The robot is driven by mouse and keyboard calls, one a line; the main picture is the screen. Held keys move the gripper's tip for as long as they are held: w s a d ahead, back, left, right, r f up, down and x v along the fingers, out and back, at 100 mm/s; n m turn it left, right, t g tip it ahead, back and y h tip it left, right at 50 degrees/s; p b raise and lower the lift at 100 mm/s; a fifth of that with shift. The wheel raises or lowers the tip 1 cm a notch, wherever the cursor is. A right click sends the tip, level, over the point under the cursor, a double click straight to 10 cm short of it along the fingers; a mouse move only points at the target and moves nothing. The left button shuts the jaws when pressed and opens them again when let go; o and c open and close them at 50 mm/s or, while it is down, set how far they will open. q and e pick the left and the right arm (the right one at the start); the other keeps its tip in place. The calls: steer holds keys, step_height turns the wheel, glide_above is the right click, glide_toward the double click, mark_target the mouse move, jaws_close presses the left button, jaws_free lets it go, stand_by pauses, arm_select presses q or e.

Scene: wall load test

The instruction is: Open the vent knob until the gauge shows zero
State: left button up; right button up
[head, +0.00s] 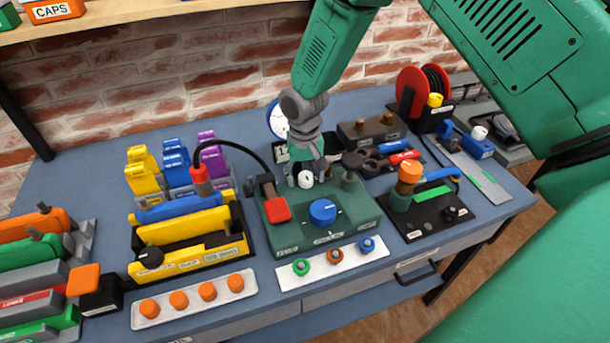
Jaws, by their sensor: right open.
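A green test base (350,222) stands mid-bench with a large blue knob (323,212) at its front and a small white knob (306,179) behind it. The labels are too small to read, so I cannot tell which one is the vent knob. A round white-faced gauge (277,121) stands behind the base; my wrist covers part of it and its reading is unclear. My right gripper (305,172) points down, open, with its fingertips close around or just above the white knob; contact is unclear. My left gripper is out of view.
A red block (277,209) with a black hose sits left on the base; a dark-capped post (350,172) rises right of the gripper. A yellow tray (190,238) stands left, an orange-capped fitting (408,178) right. A white strip of rings (334,262) lies in front.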

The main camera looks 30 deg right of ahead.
steer(key=c, duration=1.1)
steer(key=shift+c, duration=0.2)
